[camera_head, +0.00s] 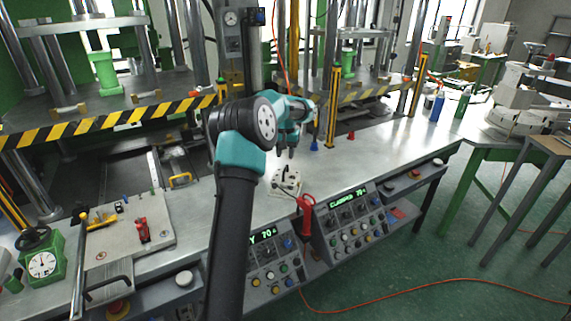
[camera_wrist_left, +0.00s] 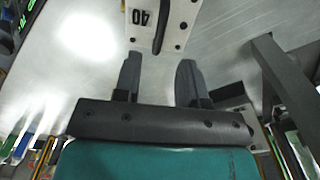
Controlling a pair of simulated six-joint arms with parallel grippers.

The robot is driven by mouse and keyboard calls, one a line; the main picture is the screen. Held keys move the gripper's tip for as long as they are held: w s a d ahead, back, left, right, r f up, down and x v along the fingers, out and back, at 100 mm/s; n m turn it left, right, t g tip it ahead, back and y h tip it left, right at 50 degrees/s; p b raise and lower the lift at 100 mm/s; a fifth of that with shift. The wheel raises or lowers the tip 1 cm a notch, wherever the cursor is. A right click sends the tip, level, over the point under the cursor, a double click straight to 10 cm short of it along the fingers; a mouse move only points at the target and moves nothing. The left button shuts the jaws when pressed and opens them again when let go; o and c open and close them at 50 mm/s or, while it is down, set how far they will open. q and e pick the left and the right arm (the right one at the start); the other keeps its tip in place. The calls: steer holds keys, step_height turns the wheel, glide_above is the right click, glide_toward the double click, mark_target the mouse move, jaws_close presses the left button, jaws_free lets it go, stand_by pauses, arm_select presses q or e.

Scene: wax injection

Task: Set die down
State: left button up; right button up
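The die (camera_head: 287,179) is a pale, whitish block with dark holes, standing on the metal bench (camera_head: 335,167) behind the control boxes. My left gripper (camera_head: 287,152) points down just above and behind the die in the head view. In the left wrist view its two fingers (camera_wrist_left: 158,68) are apart with nothing between them, and the die lies beyond their tips. My right gripper is not in view.
Two control boxes (camera_head: 350,218) with lit displays and a red-handled tool (camera_head: 305,215) stand at the bench's front edge. Presses with striped guards (camera_head: 110,121) rise behind. A plate with a red clamp (camera_head: 125,235) and a green dial gauge (camera_head: 42,262) are at left. The bench's right side is mostly clear.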

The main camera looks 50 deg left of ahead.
arm_select(q)
steer(key=shift+r, duration=2.15)
